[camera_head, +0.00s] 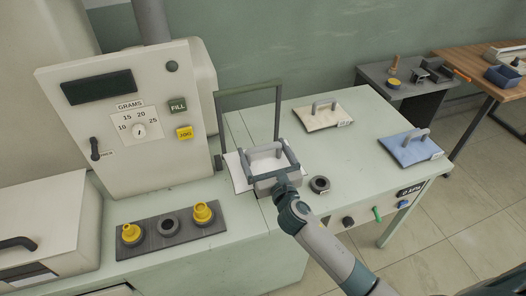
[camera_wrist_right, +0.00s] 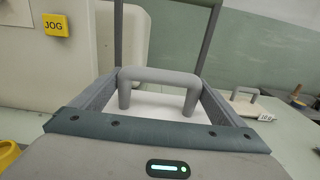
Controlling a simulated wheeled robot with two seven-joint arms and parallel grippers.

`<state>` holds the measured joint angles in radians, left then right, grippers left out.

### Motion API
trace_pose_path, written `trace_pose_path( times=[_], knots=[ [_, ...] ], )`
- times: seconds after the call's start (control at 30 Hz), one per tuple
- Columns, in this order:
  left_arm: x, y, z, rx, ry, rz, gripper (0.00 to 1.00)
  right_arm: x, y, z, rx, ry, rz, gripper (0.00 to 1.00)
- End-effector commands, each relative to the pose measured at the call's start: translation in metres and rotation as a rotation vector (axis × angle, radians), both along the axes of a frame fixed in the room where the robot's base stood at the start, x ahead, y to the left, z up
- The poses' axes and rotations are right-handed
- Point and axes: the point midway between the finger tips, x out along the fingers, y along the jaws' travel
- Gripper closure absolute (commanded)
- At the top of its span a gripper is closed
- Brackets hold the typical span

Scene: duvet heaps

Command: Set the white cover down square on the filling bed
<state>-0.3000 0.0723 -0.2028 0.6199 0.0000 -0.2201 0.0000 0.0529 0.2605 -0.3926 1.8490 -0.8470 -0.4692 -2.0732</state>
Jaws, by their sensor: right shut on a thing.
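The white cover (camera_head: 236,173) is at the left part of the pale green bench, in front of the grey upright frame, and partly hidden by my gripper. Its white top also shows in the right wrist view (camera_wrist_right: 158,105), with a grey bar handle (camera_wrist_right: 158,77). My right gripper (camera_head: 267,153) is over the cover, shut on its handle, with one finger at each end. The filling bed beneath is mostly hidden; I cannot tell whether the cover touches it or lies square. My left gripper is not in view.
A cream cover (camera_head: 316,121) and a blue cover (camera_head: 413,154) lie to the right on the bench. A dark ring (camera_head: 319,185) sits beside my arm. The grey upright frame (camera_head: 249,88) stands behind the gripper, and the control box (camera_head: 90,135) is at left.

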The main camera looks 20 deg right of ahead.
Motion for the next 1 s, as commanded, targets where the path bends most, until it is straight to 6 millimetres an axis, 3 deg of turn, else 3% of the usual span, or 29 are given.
trace_pose_path(
  times=[0.23,1.0],
  knots=[
    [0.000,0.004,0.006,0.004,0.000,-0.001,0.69,0.000,0.000,0.002,-0.001,0.000,0.001,0.43],
    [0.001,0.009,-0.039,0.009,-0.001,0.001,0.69,0.000,0.000,-0.054,0.000,0.000,0.000,0.43]
  ],
)
